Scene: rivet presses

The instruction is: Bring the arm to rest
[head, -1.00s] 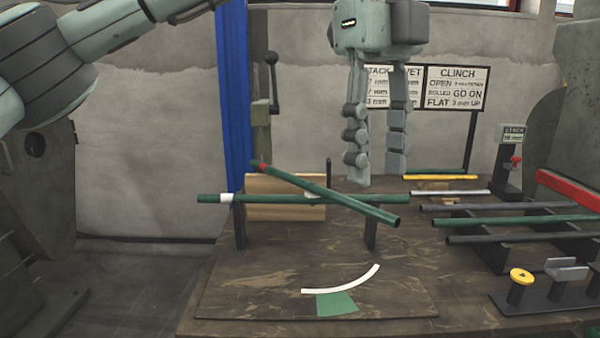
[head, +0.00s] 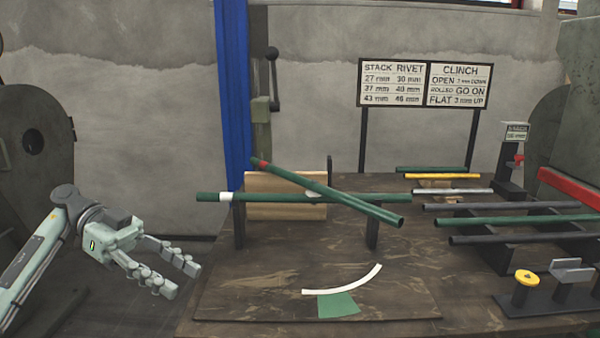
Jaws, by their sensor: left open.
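My left gripper (head: 182,277) is at the lower left, off the left edge of the bench. Its fingers are apart and nothing is between them. It points right and slightly down, clear of the fixture. My left arm comes in from the lower left edge. My right gripper is not in this view.
On the bench (head: 300,250), two green rods cross on dark posts: a level rod (head: 270,197) and a tilted rod (head: 350,200). A white arc (head: 345,285) and green patch lie in front. Several rods (head: 510,207) lie on the right. A sign board (head: 425,84) stands behind.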

